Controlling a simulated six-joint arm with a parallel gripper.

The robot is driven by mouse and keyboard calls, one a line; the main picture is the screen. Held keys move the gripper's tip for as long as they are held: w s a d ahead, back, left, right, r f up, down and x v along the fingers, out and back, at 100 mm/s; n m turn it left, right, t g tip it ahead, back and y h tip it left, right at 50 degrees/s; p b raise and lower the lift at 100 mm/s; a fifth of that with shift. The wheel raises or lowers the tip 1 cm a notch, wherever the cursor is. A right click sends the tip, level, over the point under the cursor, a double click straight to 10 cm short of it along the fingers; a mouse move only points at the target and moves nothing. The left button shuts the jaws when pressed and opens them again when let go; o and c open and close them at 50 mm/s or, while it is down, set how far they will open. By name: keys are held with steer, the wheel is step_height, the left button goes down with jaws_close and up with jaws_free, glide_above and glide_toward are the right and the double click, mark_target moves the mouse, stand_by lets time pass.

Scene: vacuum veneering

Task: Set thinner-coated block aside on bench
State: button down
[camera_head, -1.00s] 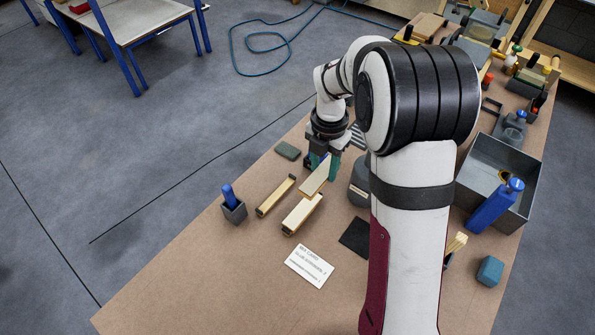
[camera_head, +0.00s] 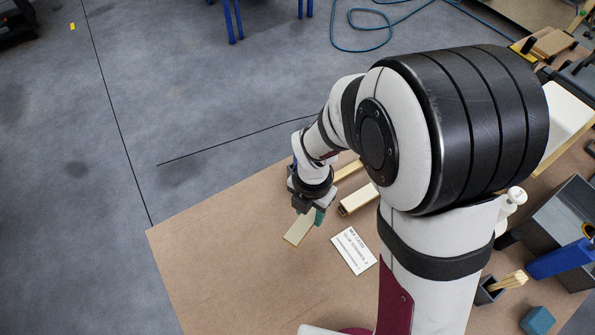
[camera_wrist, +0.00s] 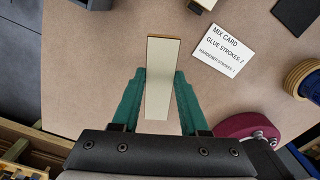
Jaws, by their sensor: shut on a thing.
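My gripper (camera_head: 311,209) is low over the bench's left part, with its teal fingers on either side of a flat block. The held block (camera_head: 299,229) has a pale cream face and thin wood-brown edges. In the wrist view the held block (camera_wrist: 160,75) points away from between the fingers (camera_wrist: 157,104). I cannot tell whether it touches the bench (camera_head: 215,255). A second pale block (camera_head: 357,199) lies on the bench to the right of my gripper. Another light wooden piece (camera_head: 348,171) lies behind it, partly hidden by my arm.
A white mix card (camera_head: 354,250) lies right of the held block. The bench is clear to the left and front. A grey bin (camera_head: 562,225), a blue bottle (camera_head: 560,262), a cup of sticks (camera_head: 488,292) and a teal block (camera_head: 537,321) stand at the right.

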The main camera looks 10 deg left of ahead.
mark_target(291, 220)
steer(key=a+f, duration=0.2)
steer(key=a, duration=0.1)
steer(key=shift+s+a, duration=0.1)
steer(key=shift+a, duration=0.15)
steer(key=shift+a+f, duration=0.15)
steer(key=shift+f, duration=0.95)
steer(key=shift+a+f, duration=0.1)
steer(key=shift+f, duration=1)
steer(key=shift+f, duration=0.1)
steer(key=shift+c, duration=2.1)
jaws_free()
